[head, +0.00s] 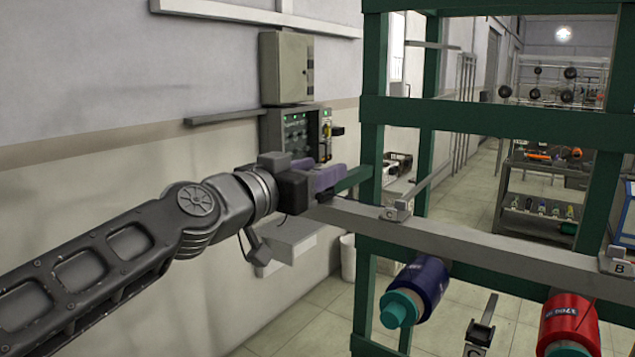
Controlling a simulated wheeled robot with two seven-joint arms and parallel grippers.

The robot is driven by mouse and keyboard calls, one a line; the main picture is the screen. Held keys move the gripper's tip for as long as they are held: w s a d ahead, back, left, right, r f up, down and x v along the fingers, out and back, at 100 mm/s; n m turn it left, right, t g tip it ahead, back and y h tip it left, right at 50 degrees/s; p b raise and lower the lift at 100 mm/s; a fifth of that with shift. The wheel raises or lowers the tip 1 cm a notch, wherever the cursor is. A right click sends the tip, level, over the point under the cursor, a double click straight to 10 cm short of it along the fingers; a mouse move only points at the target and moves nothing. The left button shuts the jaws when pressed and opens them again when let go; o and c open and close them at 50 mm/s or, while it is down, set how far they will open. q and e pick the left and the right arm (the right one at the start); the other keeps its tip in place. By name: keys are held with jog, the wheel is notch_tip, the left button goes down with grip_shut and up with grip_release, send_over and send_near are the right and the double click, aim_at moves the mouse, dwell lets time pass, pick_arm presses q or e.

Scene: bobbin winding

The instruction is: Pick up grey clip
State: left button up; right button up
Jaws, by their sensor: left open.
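My left gripper (330,179) reaches in from the left, with purple fingers pointing right toward the green frame. It is open, and I see nothing held in it. A grey clip (396,212) with a long lever slanting up to the right sits on the grey rail (460,240). The clip is to the right of the gripper and a little lower in the picture, apart from it. A second grey clip-like piece marked B (617,263) sits at the rail's right end. A dark one marked C (479,338) shows at the bottom. My right gripper is out of view.
The green frame (500,117) stands just right of the gripper. A blue bobbin (423,284) and a red bobbin (568,322) hang below the rail. A control box (297,135) is on the wall behind. Shelves (545,190) stand farther back.

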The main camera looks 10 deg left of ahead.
aim_at(317, 170)
pick_arm(q)
grip_shut()
dwell(0.3)
dwell(0.3)
notch_tip(317, 170, up, 9)
jog(key=p, duration=0.4)
jog(key=shift+f, duration=0.1)
jog(key=shift+r, duration=0.6)
